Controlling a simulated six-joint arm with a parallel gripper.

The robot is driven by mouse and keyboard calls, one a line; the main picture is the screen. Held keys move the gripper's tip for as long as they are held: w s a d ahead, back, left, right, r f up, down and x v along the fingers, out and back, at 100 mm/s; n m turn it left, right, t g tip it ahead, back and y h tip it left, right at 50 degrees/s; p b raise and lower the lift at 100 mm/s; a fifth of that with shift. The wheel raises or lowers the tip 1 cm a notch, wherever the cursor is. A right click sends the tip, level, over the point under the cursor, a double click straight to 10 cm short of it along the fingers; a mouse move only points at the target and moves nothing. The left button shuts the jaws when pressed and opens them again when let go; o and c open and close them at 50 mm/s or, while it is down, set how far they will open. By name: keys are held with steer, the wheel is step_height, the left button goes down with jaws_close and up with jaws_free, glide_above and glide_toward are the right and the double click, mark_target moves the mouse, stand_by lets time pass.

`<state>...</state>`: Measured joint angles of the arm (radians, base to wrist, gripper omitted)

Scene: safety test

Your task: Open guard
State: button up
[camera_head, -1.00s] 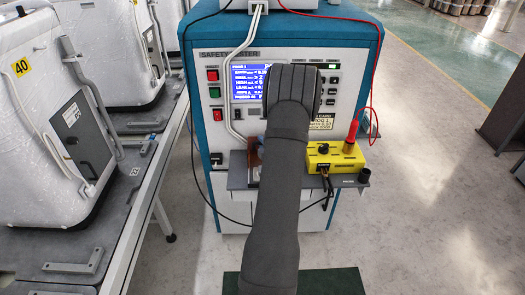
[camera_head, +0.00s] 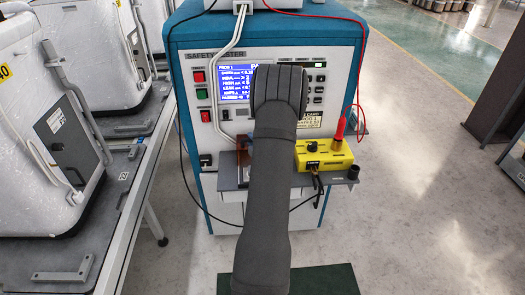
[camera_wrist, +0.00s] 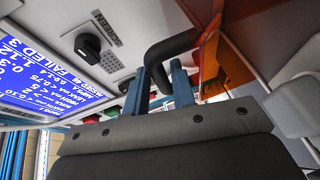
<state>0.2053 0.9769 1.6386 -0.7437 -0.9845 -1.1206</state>
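The guard is an orange-brown see-through cover (camera_wrist: 232,68) on the right in the wrist view. In the head view only a small brown strip of it (camera_head: 243,158) shows left of my arm. A bent black handle (camera_wrist: 172,46) runs beside the guard. My gripper (camera_wrist: 158,88) has its two blue-grey fingers apart, with the lower end of the handle between or just behind them. I cannot tell whether they press on it. In the head view my arm hides the gripper.
The teal safety tester (camera_head: 345,50) stands ahead with a lit blue screen (camera_head: 237,80), buttons and a grey shelf (camera_head: 228,184). A yellow box (camera_head: 325,156) with a red plug (camera_head: 340,130) and cables is right of my arm. A conveyor (camera_head: 115,235) with white appliances runs along the left. Floor is clear at right.

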steer(key=v, duration=1.6)
steer(key=shift+w, duration=0.1)
steer(key=x, duration=1.7)
